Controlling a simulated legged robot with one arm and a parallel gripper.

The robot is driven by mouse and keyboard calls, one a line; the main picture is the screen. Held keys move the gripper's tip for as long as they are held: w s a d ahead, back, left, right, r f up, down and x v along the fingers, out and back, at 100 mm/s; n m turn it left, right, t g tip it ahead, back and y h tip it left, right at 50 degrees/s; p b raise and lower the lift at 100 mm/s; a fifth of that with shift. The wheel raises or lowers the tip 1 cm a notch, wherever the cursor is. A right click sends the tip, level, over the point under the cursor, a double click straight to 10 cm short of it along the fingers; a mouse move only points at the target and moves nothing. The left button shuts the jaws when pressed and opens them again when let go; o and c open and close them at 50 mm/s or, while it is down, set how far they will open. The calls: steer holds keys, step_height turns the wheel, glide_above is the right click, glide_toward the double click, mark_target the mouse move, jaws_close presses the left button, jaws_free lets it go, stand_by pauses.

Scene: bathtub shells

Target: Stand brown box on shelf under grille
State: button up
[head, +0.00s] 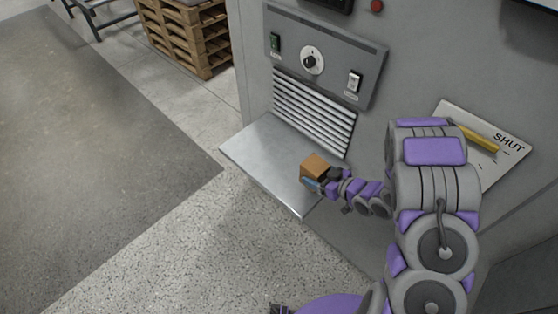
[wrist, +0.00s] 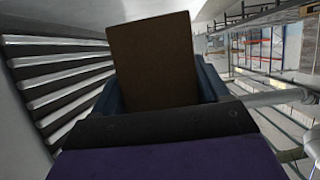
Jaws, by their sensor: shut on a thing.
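A brown box (head: 315,165) is at the right end of the metal shelf (head: 262,150) in the head view. The shelf juts from the grey cabinet under the slatted grille (head: 313,112). My gripper (head: 313,184) is shut on the box and reaches in from the right. In the wrist view the box (wrist: 152,60) stands up between the blue fingers (wrist: 155,95), and the grille (wrist: 55,70) shows to the left. I cannot tell whether the underside of the box touches the shelf.
A control panel (head: 325,55) with a dial and switches is above the grille. A yellow lever (head: 478,138) on a plate marked SHUT is on the cabinet at right. Wooden pallets (head: 187,38) stand at the back. The shelf's left part is bare.

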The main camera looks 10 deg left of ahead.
steer(key=shift+s+a+f, duration=0.3)
steer(key=shift+s+f, duration=0.05)
steer(key=shift+f, duration=0.15)
steer(key=shift+w+a+f+y, duration=0.1)
steer(key=shift+w+a+y, duration=0.05)
steer(key=shift+a+y, duration=0.15)
steer(key=w+a, duration=0.3)
steer(key=w, duration=0.1)
steer(key=w+a+f+b, duration=0.1)
steer(key=w+a, duration=0.2)
steer(key=w, duration=0.1)
steer(key=w+a+b, duration=0.1)
steer(key=w+a, duration=0.2)
steer(key=w, duration=0.1)
steer(key=shift+a+f, duration=0.2)
steer(key=shift+f, duration=0.15)
step_height(320, 180, down, 4)
steer(key=shift+d+r+b, duration=0.1)
steer(key=shift+r+b, duration=0.15)
steer(key=shift+b, duration=0.65)
steer(key=shift+r, duration=0.1)
steer(key=o, duration=1.3)
steer(key=shift+c, duration=0.2)
steer(key=p+v, duration=0.2)
steer(key=v, duration=1)
steer(key=shift+r, duration=0.2)
